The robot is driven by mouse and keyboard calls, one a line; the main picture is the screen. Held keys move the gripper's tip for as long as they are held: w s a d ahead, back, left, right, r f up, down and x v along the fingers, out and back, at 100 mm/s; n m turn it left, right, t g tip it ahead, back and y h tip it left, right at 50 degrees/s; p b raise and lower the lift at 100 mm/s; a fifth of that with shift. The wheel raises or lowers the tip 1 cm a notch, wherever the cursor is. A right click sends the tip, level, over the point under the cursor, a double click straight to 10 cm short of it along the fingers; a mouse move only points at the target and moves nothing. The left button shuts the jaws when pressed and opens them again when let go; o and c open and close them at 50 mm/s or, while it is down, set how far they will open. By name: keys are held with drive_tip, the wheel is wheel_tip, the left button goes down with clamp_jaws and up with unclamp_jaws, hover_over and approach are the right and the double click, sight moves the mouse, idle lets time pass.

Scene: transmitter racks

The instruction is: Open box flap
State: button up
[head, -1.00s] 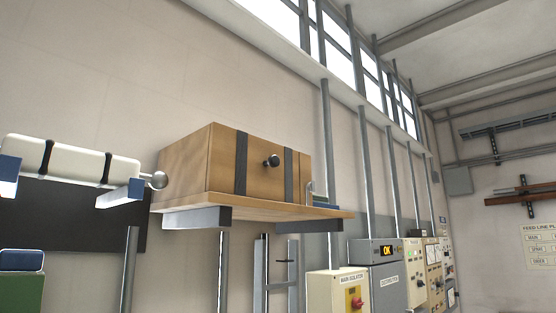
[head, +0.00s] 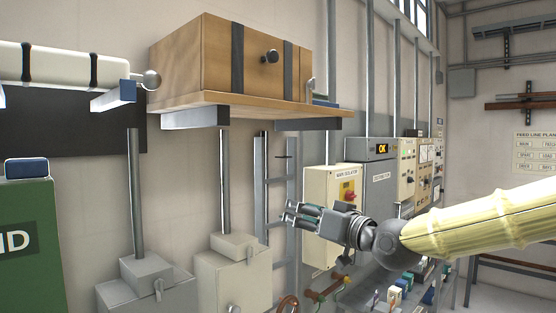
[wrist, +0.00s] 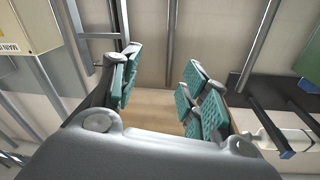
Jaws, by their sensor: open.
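A wooden box (head: 218,62) with two dark vertical straps and a dark round knob (head: 269,56) on its front face sits on a wooden wall shelf (head: 215,109). Its front looks closed. My gripper (head: 291,216) is below and to the right of the shelf, apart from the box, open and empty. In the wrist view my gripper (wrist: 157,95) shows two teal-padded fingers spread apart. A wooden surface shows between them, partly hidden by my gripper's body; I cannot tell whether it is the box or the shelf.
A long white cylinder (head: 60,67) on brackets hangs left of the box. A blue item (head: 325,101) is at the shelf's right end. An isolator box (head: 331,195) and equipment cabinets (head: 371,165) stand behind my arm. A green cabinet (head: 30,235) is at lower left.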

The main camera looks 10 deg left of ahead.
drive_tip(key=s+d+r+n+y, duration=0.1)
drive_tip(key=s+r, duration=0.1)
drive_tip(key=r, duration=0.6)
drive_tip(key=s+r+n+y, duration=0.1)
drive_tip(key=s+r, duration=0.1)
drive_tip(key=r, duration=0.5)
drive_tip(key=n+y+p, duration=0.1)
drive_tip(key=n+y, duration=0.2)
approach(275, 58)
drive_tip(key=shift+t, duration=0.4)
drive_tip(key=p+x, duration=0.4)
drive_tip(key=x, duration=0.3)
drive_tip(key=shift+w+a+r+p, duration=0.1)
drive_tip(key=shift+a+r+p, duration=0.05)
drive_tip(key=shift+a+p, duration=0.2)
drive_tip(key=shift+p+x, duration=0.4)
drive_tip(key=shift+x, duration=0.4)
drive_tip(key=shift+c, duration=0.2)
clamp_jaws()
